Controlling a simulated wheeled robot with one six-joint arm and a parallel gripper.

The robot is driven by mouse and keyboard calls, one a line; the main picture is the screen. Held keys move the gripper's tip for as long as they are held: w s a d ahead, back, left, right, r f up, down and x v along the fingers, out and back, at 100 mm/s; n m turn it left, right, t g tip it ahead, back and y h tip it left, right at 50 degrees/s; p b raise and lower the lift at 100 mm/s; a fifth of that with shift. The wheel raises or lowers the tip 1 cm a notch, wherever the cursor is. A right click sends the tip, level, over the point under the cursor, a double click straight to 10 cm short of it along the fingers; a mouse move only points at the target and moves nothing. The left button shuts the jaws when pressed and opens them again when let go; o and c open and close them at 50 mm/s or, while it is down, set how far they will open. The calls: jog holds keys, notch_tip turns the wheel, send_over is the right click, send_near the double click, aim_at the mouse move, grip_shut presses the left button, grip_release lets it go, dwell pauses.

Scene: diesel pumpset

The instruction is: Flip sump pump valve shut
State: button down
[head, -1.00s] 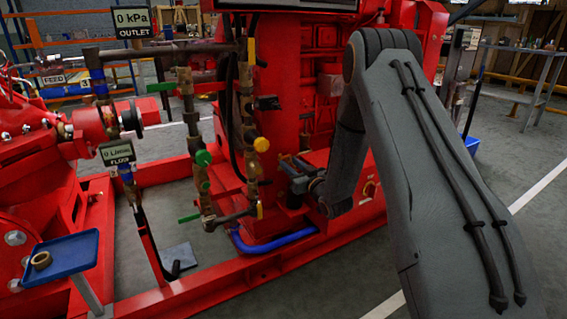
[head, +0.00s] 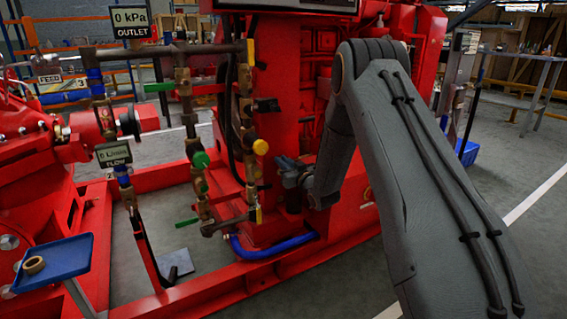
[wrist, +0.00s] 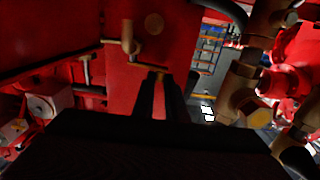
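Brass pipework with several lever valves stands in front of the red pump frame in the head view. Green levers show at the upper left (head: 159,87) and lower left (head: 187,222). Yellow levers show at the top (head: 251,52) and bottom (head: 259,215). No label marks which one is the sump pump valve. My gripper (head: 284,168) is just right of the pipes, pointing left. In the wrist view its dark fingers (wrist: 160,90) lie close together with no held thing visible. A thin yellowish bar (wrist: 150,66) shows near their tips; contact cannot be told.
A blue tray (head: 53,262) with a ring (head: 34,265) stands at the lower left. A blue hose (head: 270,248) runs low along the base. Open floor lies at right.

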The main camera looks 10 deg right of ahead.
jog(key=shift+a, duration=0.1)
jog(key=shift+w+a+m+t+h+p, duration=0.2)
jog(key=shift+m+h+p, duration=0.4)
jog(key=shift+h, duration=0.5)
jog(key=shift+w+a+m+t+h+p, duration=0.1)
jog(key=shift+w+a+m+h+p, duration=0.2)
jog(key=shift+m+h, duration=0.65)
jog(key=c, duration=1.8)
grip_release()
jog(key=shift+o, duration=0.2)
jog(key=s+p, duration=0.2)
jog(key=s, duration=0.5)
jog(key=shift+s+d+p, duration=0.15)
jog(key=shift+s+p, duration=0.15)
jog(key=shift+s, duration=0.1)
